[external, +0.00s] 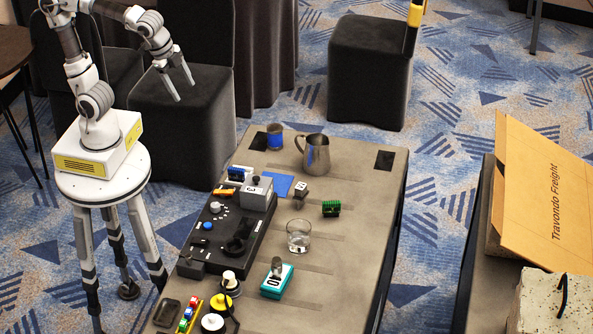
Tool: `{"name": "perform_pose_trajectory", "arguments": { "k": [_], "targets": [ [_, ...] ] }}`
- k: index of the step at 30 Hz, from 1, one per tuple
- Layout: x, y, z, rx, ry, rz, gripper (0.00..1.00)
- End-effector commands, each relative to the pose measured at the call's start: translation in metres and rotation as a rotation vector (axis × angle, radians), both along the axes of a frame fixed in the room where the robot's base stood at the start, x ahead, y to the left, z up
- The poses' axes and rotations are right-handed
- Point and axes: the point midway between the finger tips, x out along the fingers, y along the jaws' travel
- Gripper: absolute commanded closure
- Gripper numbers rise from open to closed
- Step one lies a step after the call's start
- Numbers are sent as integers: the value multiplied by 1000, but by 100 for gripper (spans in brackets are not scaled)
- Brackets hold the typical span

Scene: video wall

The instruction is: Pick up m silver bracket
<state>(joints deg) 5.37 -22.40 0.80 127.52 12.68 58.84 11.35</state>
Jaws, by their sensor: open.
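My gripper (184,90) is open and empty, with its two fingers apart. It hangs in front of a dark chair, left of and well away from the table (345,235). I cannot surely tell which thing is the silver bracket. A small silver-grey piece (276,266) stands on or just behind a teal and white box (277,285) near the table's front. A small grey block with a pale marked top (301,190) sits near the middle, below a metal jug (316,155). Both are too small to make out in detail.
A black console (228,235) with knobs fills the table's left side. A clear glass (299,236), a green block (331,208) and a blue-banded cup (274,137) stand on the table. Its right side is mostly clear. A cardboard sheet (545,190) leans at the far right.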

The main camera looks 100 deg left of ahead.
Motion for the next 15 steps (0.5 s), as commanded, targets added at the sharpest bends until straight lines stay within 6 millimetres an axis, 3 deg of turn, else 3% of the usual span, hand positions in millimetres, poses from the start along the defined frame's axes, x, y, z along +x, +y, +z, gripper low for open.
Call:
{"name": "perform_pose_trajectory", "arguments": {
  "k": [1, 8, 15],
  "targets": [
    [14, 1, -12, 41, 35, -43, 30],
    [73, 7, -42, 241, 188, -243, 30],
    [138, 5, -85, 449, 354, -443, 30]
  ]
}}
